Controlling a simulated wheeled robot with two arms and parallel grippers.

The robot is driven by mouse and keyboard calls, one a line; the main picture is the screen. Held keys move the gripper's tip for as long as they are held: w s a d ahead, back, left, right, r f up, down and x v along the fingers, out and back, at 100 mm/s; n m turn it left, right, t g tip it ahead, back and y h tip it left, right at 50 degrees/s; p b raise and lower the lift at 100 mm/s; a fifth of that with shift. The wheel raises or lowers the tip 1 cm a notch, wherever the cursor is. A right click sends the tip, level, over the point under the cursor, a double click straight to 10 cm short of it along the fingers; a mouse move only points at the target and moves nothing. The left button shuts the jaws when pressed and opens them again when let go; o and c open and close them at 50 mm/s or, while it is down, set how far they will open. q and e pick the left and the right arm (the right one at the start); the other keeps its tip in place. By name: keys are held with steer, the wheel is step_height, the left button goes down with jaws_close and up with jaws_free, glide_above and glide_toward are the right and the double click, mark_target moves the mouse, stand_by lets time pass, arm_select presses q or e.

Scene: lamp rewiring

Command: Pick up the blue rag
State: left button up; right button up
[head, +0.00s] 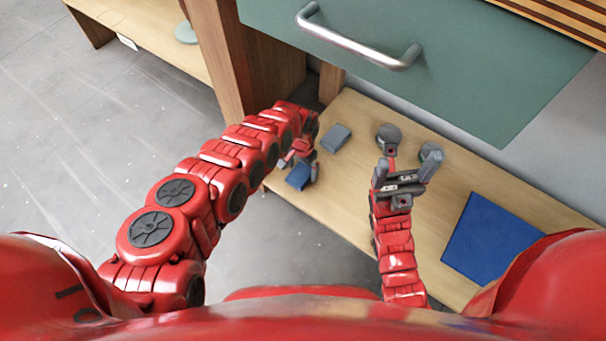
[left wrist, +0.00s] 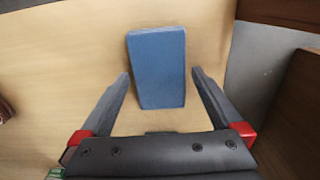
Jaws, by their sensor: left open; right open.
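The blue rag (head: 298,178) is a small folded blue rectangle lying near the left front corner of the low wooden shelf. In the left wrist view the rag (left wrist: 157,66) lies flat just ahead of my fingers. My left gripper (head: 301,164) is open and empty above the shelf, close to the rag. In the left wrist view its fingertips (left wrist: 160,75) sit one on each side of the rag's near end, with gaps between. My right gripper (head: 408,172) is open and empty over the middle of the shelf.
A grey-blue block (head: 336,138) lies behind the rag. A dark round part (head: 389,135) and a green-and-grey part (head: 431,153) are beyond my right gripper. A blue mat (head: 490,240) lies at right. A green drawer front (head: 430,60) overhangs the shelf; a wooden leg (head: 225,60) stands left.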

arm_select(q)
steer(key=c, duration=1.1)
steer(key=shift+c, duration=0.2)
